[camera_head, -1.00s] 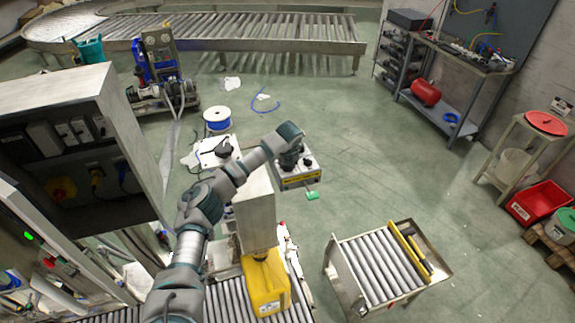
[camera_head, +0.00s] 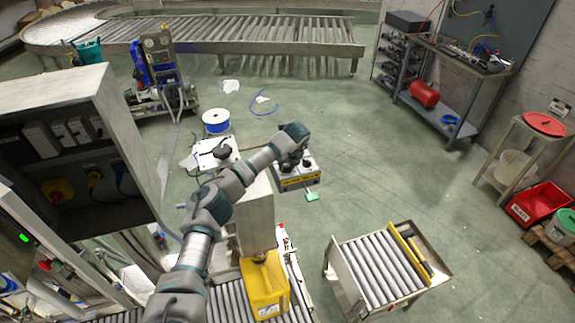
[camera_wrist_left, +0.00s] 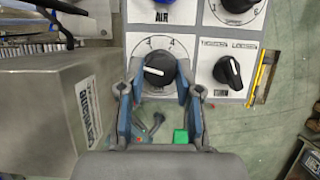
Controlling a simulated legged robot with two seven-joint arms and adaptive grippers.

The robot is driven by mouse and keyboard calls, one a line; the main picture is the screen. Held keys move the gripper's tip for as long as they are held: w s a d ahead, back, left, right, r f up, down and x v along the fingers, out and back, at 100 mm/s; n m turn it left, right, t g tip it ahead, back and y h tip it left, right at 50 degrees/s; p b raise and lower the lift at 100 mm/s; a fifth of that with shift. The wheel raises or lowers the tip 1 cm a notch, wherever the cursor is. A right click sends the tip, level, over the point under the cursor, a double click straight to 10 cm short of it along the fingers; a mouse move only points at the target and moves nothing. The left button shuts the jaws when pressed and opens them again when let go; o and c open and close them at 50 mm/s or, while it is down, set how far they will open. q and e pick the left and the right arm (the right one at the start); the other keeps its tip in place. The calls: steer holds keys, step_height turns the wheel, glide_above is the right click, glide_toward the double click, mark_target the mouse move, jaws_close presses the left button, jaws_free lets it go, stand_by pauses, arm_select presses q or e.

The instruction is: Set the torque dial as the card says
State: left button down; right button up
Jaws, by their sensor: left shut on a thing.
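A grey control box (camera_head: 300,180) with a yellow label strip stands near the middle of the head view, partly under my left arm. In the left wrist view its face carries a black dial knob (camera_wrist_left: 158,70) with a white pointer on a round scale. My left gripper (camera_wrist_left: 160,75) is shut on this knob, one finger on each side; it also shows above the box in the head view (camera_head: 291,160). Another black knob (camera_wrist_left: 227,72) sits to the right, and a further one (camera_wrist_left: 237,4) above. My right gripper is out of view.
A grey metal housing (camera_head: 255,215) stands just left of the box, above a yellow canister (camera_head: 265,288) on rollers. A green tag (camera_head: 311,196) hangs at the box's front. A roller cart (camera_head: 375,268) stands at lower right. Open floor lies to the right.

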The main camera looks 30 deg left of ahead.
arm_select(q)
steer(key=c, duration=0.8)
jaws_free()
steer(key=shift+w+r, duration=0.1)
steer(key=shift+r, duration=0.05)
steer(key=shift+c, duration=0.2)
steer(key=shift+o, duration=0.3)
steer(key=v, duration=1.1)
steer(key=shift+r, duration=0.25)
